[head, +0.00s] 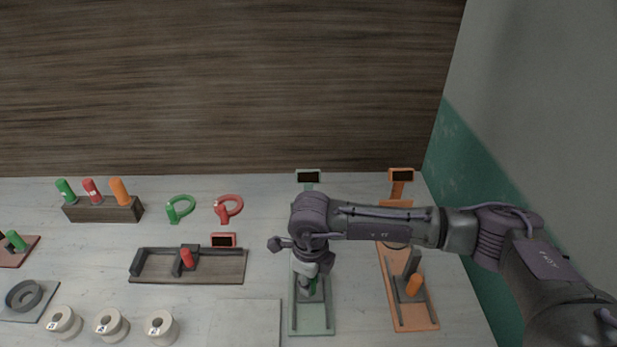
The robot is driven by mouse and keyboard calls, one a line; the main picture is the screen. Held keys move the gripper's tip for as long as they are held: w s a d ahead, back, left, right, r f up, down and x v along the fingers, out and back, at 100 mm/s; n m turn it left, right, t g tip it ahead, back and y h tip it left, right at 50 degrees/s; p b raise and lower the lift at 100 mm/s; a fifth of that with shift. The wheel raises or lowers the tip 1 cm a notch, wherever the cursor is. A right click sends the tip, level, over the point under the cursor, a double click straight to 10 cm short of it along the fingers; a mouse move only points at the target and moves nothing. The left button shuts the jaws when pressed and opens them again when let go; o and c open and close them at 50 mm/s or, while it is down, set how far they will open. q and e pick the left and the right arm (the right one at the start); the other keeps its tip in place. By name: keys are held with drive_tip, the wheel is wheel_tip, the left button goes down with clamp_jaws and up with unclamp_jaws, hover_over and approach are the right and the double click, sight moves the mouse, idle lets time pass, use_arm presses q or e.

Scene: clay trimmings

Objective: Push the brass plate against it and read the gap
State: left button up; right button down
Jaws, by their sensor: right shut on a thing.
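My right gripper (307,275) points down over the pale green gauge base (312,331). It is shut on a green handle (311,290), which it mostly hides. A small dark display (308,177) in a green frame stands at the far end of this base; I cannot read a value on it. My forearm covers the middle of the base. I cannot make out a brass plate or a gap. My left gripper is out of view.
An orange gauge (414,322) stands to the right, a dark wooden gauge (213,276) to the left. A handle rack (104,210), green ring (181,207) and red ring (229,206) lie farther back. White spools (111,325) stand front left. A grey mat (243,322) is bare.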

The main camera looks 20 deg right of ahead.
drive_tip(key=shift+s+f, duration=0.55)
drive_tip(key=shift+s, duration=0.3)
unclamp_jaws()
idle(0.5)
idle(0.3)
drive_tip(key=shift+r, duration=0.1)
drive_tip(key=r+p, duration=0.1)
drive_tip(key=r, duration=0.1)
drive_tip(key=r+p, duration=0.1)
drive_tip(key=r, duration=0.1)
drive_tip(key=r+p, duration=0.1)
drive_tip(key=r, duration=0.2)
drive_tip(key=shift+w+a+r+p, duration=0.1)
drive_tip(key=shift+w+p, duration=0.2)
drive_tip(key=shift+p, duration=0.05)
drive_tip(key=shift+w, duration=0.1)
